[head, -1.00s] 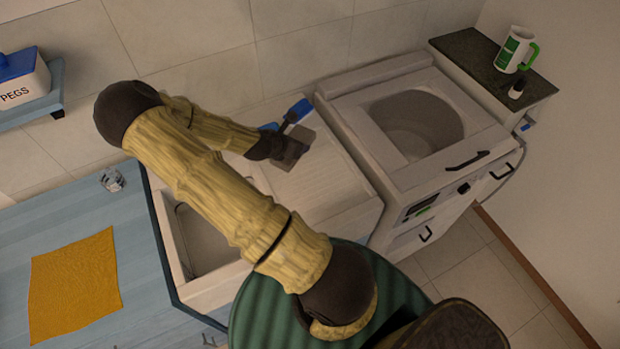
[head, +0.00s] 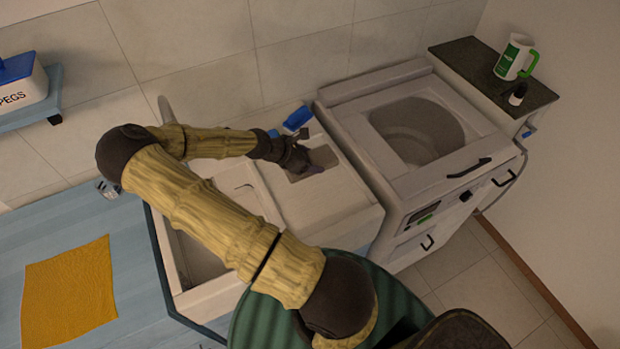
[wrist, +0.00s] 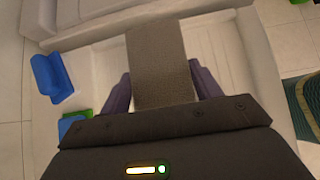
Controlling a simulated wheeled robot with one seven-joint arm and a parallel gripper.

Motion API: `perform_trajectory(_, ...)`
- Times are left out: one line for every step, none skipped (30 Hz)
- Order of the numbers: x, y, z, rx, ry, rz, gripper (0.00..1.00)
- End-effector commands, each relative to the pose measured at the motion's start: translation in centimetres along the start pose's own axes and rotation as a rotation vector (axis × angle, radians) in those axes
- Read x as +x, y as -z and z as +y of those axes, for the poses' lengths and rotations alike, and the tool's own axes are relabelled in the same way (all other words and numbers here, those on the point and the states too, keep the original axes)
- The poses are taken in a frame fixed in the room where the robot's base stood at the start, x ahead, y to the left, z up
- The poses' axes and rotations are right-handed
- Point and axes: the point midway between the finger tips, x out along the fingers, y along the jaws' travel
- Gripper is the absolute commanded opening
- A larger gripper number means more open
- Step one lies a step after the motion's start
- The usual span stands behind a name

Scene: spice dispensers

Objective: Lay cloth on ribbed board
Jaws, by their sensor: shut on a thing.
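My gripper (head: 297,160) is shut on a small grey-brown cloth (head: 322,158). In the wrist view the cloth (wrist: 160,62) hangs out flat between the two purple-grey fingers of the gripper (wrist: 163,88). The pale ribbed board (head: 335,205) lies to the right of the sink basin. The cloth is over its upper part; I cannot tell whether it touches the board. In the wrist view the board (wrist: 225,55) spreads around and behind the cloth. A larger yellow cloth (head: 68,290) lies flat on the blue counter at the left.
A blue item (head: 298,118) stands at the board's back edge, with blue and green pieces (wrist: 73,124) beside it in the wrist view. The sink basin (head: 200,262) is left of the board, a washing machine (head: 415,130) right of it. The board's front part is clear.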

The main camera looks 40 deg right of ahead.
Motion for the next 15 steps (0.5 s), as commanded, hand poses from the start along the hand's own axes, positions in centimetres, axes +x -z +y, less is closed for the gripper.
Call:
perform_trajectory(0.6, 0.5, -0.1, -0.003, 0.002, -0.002, 0.39)
perform_trajectory(0.9, 0.9, -0.1, -0.002, 0.002, -0.002, 0.39)
perform_trajectory(1.4, 1.4, -0.1, -0.003, 0.002, -0.002, 0.39)
perform_trajectory(1.7, 1.7, -0.1, -0.004, 0.002, -0.002, 0.39)
perform_trajectory(2.0, 2.0, -0.1, -0.003, 0.002, -0.001, 0.39)
perform_trajectory(2.4, 2.4, -0.1, -0.002, 0.001, -0.002, 0.39)
perform_trajectory(2.5, 2.6, 0.0, -0.001, 0.000, -0.002, 0.39)
perform_trajectory(2.7, 2.7, 0.0, 0.000, -0.001, -0.001, 0.39)
perform_trajectory(2.8, 2.9, 0.0, -0.001, -0.001, -0.001, 0.39)
perform_trajectory(2.8, 2.9, 0.0, -0.001, -0.001, 0.000, 0.39)
perform_trajectory(2.9, 2.9, 0.0, -0.001, -0.001, 0.000, 0.39)
perform_trajectory(2.8, 2.9, 0.0, 0.000, -0.001, 0.000, 0.39)
perform_trajectory(2.8, 2.9, 0.0, 0.000, -0.001, 0.000, 0.39)
perform_trajectory(2.8, 2.9, 0.0, 0.000, -0.001, 0.000, 0.39)
perform_trajectory(2.8, 2.9, 0.0, 0.000, -0.001, 0.000, 0.39)
